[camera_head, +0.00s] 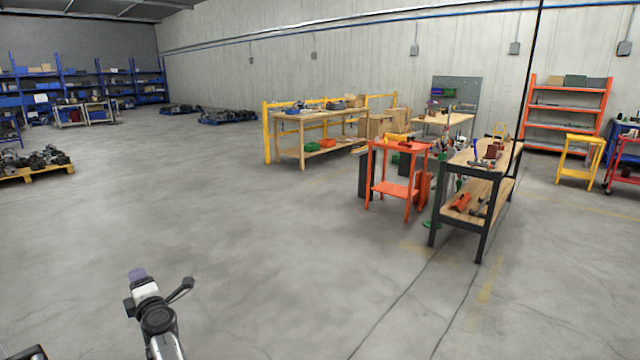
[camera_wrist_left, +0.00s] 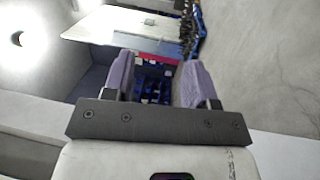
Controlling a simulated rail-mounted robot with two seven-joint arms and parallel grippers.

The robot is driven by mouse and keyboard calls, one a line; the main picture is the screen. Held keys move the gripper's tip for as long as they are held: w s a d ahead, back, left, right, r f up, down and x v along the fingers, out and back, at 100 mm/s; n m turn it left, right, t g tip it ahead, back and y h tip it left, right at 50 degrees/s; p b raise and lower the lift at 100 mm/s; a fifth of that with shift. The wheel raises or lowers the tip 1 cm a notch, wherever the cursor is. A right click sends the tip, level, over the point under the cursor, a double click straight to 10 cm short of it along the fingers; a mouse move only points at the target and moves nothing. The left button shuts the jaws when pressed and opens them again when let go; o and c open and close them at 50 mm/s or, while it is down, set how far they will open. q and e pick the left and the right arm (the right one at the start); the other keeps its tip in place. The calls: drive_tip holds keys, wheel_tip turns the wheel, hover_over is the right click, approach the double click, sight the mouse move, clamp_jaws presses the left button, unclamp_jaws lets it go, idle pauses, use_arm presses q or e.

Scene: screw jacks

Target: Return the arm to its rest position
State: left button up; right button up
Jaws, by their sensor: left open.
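My left arm (camera_head: 160,322) comes in at the bottom left of the head view, raised over bare floor. My left gripper (camera_head: 137,273) is at its end, with purple finger pads, and touches nothing. In the left wrist view the left gripper (camera_wrist_left: 158,68) has its two purple fingers apart, with a clear gap between them and nothing held. Blurred blue shelving shows far off through the gap. My right gripper is in neither view.
A wooden workbench with dark legs (camera_head: 484,158) and an orange table (camera_head: 402,146) stand at the right. A yellow-railed bench (camera_head: 303,117) is farther back. A pallet with dark parts (camera_head: 40,172) lies at the left. The floor (camera_head: 250,230) between is clear.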

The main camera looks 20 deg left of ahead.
use_arm(q)
drive_tip(key=d+r+m+t+h, duration=0.4)
drive_tip(key=d+r+m+h, duration=0.15)
drive_tip(key=r+m, duration=0.25)
drive_tip(key=d+r+m+t+h, duration=0.5)
drive_tip(key=r+m+h, duration=0.1)
drive_tip(key=r+m, duration=0.15)
drive_tip(key=s+d+f+m+g+h+p, duration=0.1)
drive_tip(key=s+d+m+g+h+p, duration=0.2)
drive_tip(key=s+d+m, duration=0.25)
drive_tip(key=s+d+f+m+g+h+p, duration=0.1)
drive_tip(key=s+d+f+m+g+p, duration=0.3)
drive_tip(key=s+d+f, duration=0.55)
drive_tip(key=s+d+f+m+g+h+p, duration=0.1)
drive_tip(key=s+d+f+m+g+p, duration=0.15)
drive_tip(key=s+d+f+m, duration=0.6)
drive_tip(key=s+d+f+n+g+p, duration=0.1)
drive_tip(key=s+d+f+g+p, duration=0.25)
drive_tip(key=s, duration=0.75)
drive_tip(key=s+d+f+n+g+p, duration=0.1)
drive_tip(key=s+d+f+g+p, duration=0.2)
drive_tip(key=s, duration=0.7)
wheel_tip(320, 180, up, 36)
drive_tip(key=a+p, duration=0.1)
drive_tip(key=p, duration=3.5)
wheel_tip(320, 180, down, 74)
drive_tip(key=b, duration=7.3)
drive_tip(key=shift+w+a+r+t+b, duration=0.2)
drive_tip(key=shift+w+r+t+b, duration=0.05)
drive_tip(key=shift+t+b, duration=0.05)
